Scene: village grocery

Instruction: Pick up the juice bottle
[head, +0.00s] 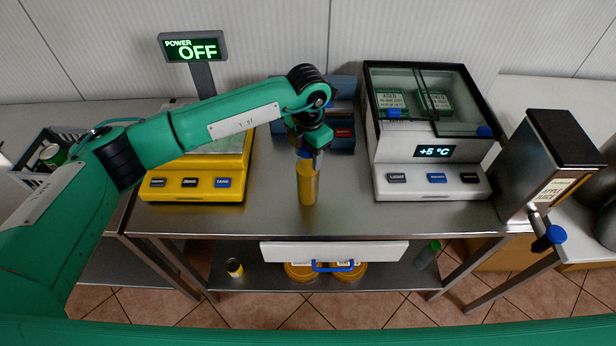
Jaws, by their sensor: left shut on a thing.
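The juice bottle (308,187) is an amber-yellow upright cylinder at the middle of the steel table. My left gripper (309,155) comes down on it from above and is shut on its upper part. The fingers and wrist hide the bottle's top. The bottle's base is at or just above the table top; I cannot tell if it touches. My right gripper is not in view.
A yellow scale (193,193) with an "OFF" display (193,47) stands left of the bottle. A white cooler (432,185) with a glass lid stands right of it, and an apple juice dispenser (543,165) farther right. A blue box (342,135) is behind. The table front is clear.

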